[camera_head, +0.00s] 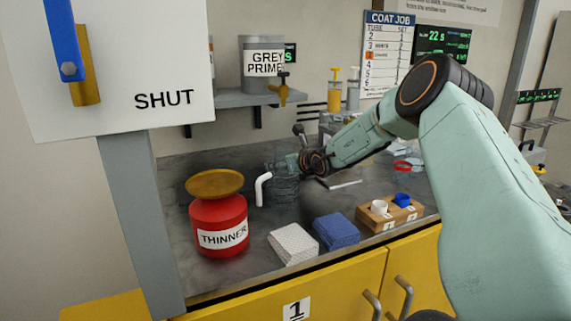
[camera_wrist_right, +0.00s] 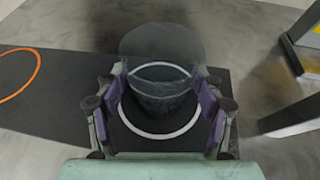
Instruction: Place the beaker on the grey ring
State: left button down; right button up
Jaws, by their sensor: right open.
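The clear beaker (camera_head: 284,190) stands on the dark bench in the head view, at the end of my right arm. In the right wrist view the smoky-looking beaker (camera_wrist_right: 160,45) is between the fingers of my right gripper (camera_wrist_right: 163,108). The gripper is open, with one purple-padded finger on each side of the beaker. The grey ring (camera_wrist_right: 160,135) lies on a dark mat (camera_wrist_right: 70,105) under and around the beaker's lower part. Whether the base is fully inside the ring is hard to tell through the glass. My left gripper is not in view.
An orange ring (camera_wrist_right: 18,72) is on the mat's left side. A red thinner can (camera_head: 218,222), white bent tube (camera_head: 262,188), white cloth (camera_head: 293,243), blue cloth (camera_head: 336,231) and wooden cup block (camera_head: 376,221) occupy the bench front. A shelf (camera_head: 240,98) hangs behind.

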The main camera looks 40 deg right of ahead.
jog(key=shift+r+p+v, duration=0.15)
jog(key=shift+p+v, duration=0.9)
jog(key=shift+v, duration=0.15)
jog(key=shift+r+p+v, duration=0.15)
jog(key=shift+p+v, duration=0.85)
jog(key=shift+v, duration=0.15)
jog(key=shift+p+v, duration=0.85)
jog(key=shift+p, duration=0.2)
jog(key=shift+s+a+r+p, duration=0.1)
jog(key=shift+s+p, duration=0.35)
jog(key=shift+s, duration=0.05)
